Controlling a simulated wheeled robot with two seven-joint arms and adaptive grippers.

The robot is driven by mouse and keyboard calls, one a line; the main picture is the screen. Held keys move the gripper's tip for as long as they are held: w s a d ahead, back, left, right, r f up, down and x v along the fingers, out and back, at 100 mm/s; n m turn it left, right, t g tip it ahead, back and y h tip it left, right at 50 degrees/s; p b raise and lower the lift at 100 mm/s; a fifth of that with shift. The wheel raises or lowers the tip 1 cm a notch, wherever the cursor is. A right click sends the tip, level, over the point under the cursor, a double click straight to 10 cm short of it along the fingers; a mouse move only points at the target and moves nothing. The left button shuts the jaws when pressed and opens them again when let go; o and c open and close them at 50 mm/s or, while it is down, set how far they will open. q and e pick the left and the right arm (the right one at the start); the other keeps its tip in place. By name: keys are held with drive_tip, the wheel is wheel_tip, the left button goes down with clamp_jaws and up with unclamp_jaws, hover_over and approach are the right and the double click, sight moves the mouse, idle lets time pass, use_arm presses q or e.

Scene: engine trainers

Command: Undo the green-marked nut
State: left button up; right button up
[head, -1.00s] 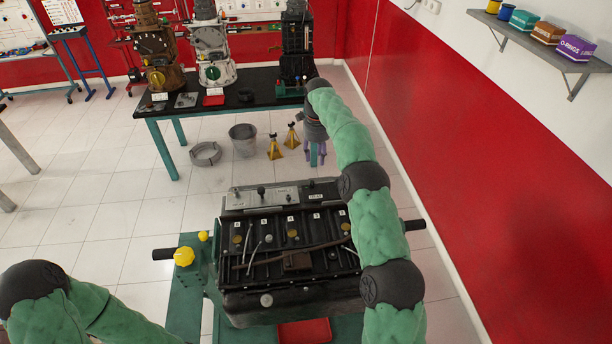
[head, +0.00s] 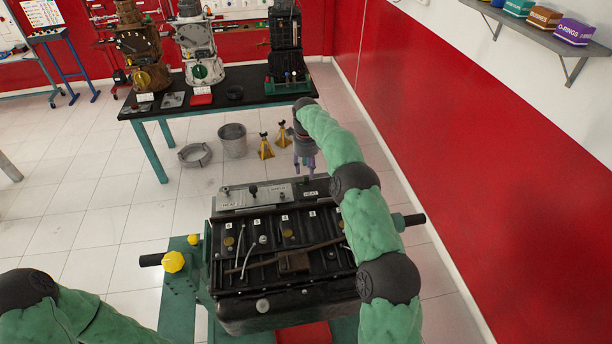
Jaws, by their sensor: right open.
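The black engine trainer (head: 285,221) stands on a green stand in front of me. Its top has numbered bays, and a grey panel (head: 252,195) with small knobs lies along its far edge. I cannot make out a green-marked nut; it is too small to tell or hidden. My right gripper (head: 305,170) is open and empty, pointing down with purple fingers, close to the engine's far edge beside the panel's right end. My right arm covers the engine's right part. My left gripper is out of view; only my left arm shows at bottom left.
A black-topped bench (head: 216,98) with several engine units stands behind. A bucket (head: 232,141), a grey ring (head: 194,155) and yellow jack stands (head: 266,147) are on the floor. A red wall (head: 470,140) with a shelf (head: 520,36) bounds the right. Floor on the left is clear.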

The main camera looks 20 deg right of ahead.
sight(306, 178)
drive_tip(key=shift+f, duration=2.15)
clamp_jaws()
